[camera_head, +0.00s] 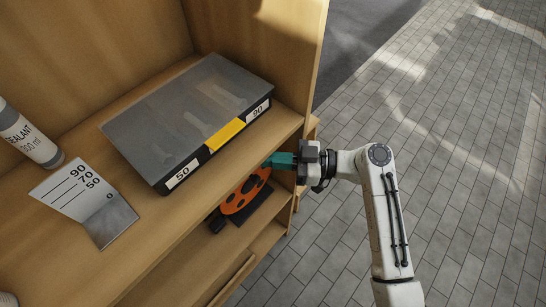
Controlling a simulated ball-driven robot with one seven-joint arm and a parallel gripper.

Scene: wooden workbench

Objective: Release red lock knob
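My gripper (276,161) is at the right front edge of the wooden shelf unit, with its teal fingers pointing left. An orange-red disc (240,199) with dark holes lies on the level below, just under and left of the fingers. A dark part shows at its lower left. The upper shelf board and my fingers hide part of the disc. I cannot make out a separate red lock knob. The fingers look close to the disc's upper end, but I cannot tell whether they touch it. The gap between the fingers does not show.
A grey-lidded case (185,110) with a yellow latch and labels 50 and 90 lies on the upper shelf (165,215). A sealant bottle (28,136) and a bent metal plate (85,203) marked 90, 70, 50 stand at left. The tiled floor (450,110) is clear at right.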

